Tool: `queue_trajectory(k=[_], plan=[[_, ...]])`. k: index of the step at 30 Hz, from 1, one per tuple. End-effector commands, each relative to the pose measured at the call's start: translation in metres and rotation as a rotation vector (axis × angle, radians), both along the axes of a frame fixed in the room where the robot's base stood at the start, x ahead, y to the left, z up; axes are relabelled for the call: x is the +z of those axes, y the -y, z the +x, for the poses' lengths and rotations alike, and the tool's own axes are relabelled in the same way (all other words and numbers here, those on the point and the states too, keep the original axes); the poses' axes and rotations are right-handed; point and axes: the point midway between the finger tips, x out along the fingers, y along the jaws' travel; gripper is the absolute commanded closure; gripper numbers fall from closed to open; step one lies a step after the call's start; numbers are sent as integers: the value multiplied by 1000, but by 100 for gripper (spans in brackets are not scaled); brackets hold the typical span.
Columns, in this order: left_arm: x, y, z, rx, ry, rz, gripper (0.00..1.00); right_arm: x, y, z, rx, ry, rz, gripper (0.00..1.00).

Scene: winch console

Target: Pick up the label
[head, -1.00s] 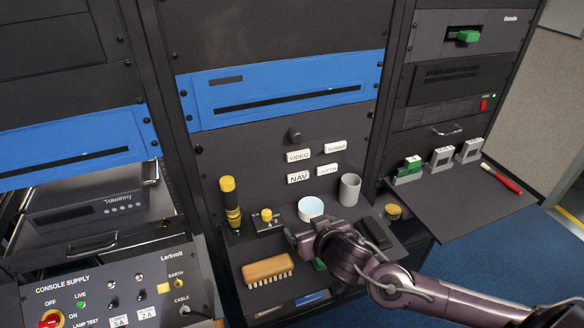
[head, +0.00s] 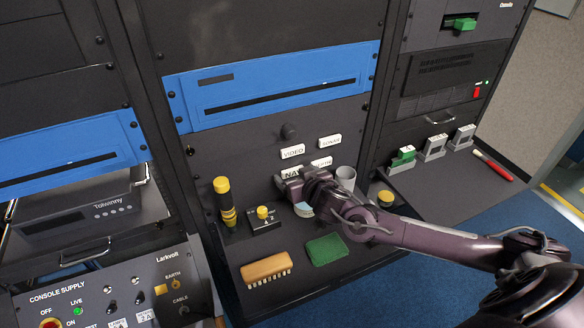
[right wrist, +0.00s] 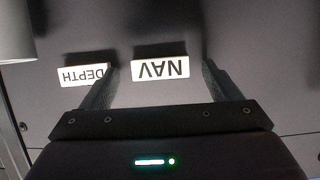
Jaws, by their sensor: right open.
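Four white labels are on the dark panel. The NAV label (head: 290,173) is partly covered by my right gripper (head: 284,186) in the head view. In the right wrist view the NAV label (right wrist: 160,69) appears upside down between the two open fingers of my right gripper (right wrist: 160,78). The fingers do not appear closed on it; whether they touch the panel I cannot tell. The DEPTH label (right wrist: 84,75) is beside the left finger there, and is partly hidden in the head view (head: 322,162). The VIDEO label (head: 292,152) and SONAR label (head: 330,141) are above. My left gripper is not in view.
A grey cup (head: 345,178) stands right of the gripper. A light blue round container (head: 303,210) is partly hidden below it. A yellow-black torch (head: 225,203), a small yellow-knobbed box (head: 264,219), a brush (head: 266,270) and a green pad (head: 326,249) are lower. A dark knob (head: 290,131) sticks out above.

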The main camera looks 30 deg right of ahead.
Motion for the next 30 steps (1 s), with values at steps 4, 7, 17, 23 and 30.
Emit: queue_trajectory(k=[4, 7, 17, 23, 30], plan=[[3, 1, 13, 0, 18, -2, 64, -3, 0, 6, 0, 0, 0, 16], [3, 1, 15, 0, 22, -3, 64, -3, 0, 6, 1, 0, 0, 16], [3, 1, 9, -1, 14, -2, 64, -3, 0, 6, 0, 0, 0, 48], [2, 1, 7, -1, 11, -1, 64, -3, 0, 6, 0, 0, 0, 64], [1, 1, 7, 0, 10, -2, 64, -2, 0, 4, 0, 0, 0, 64]])
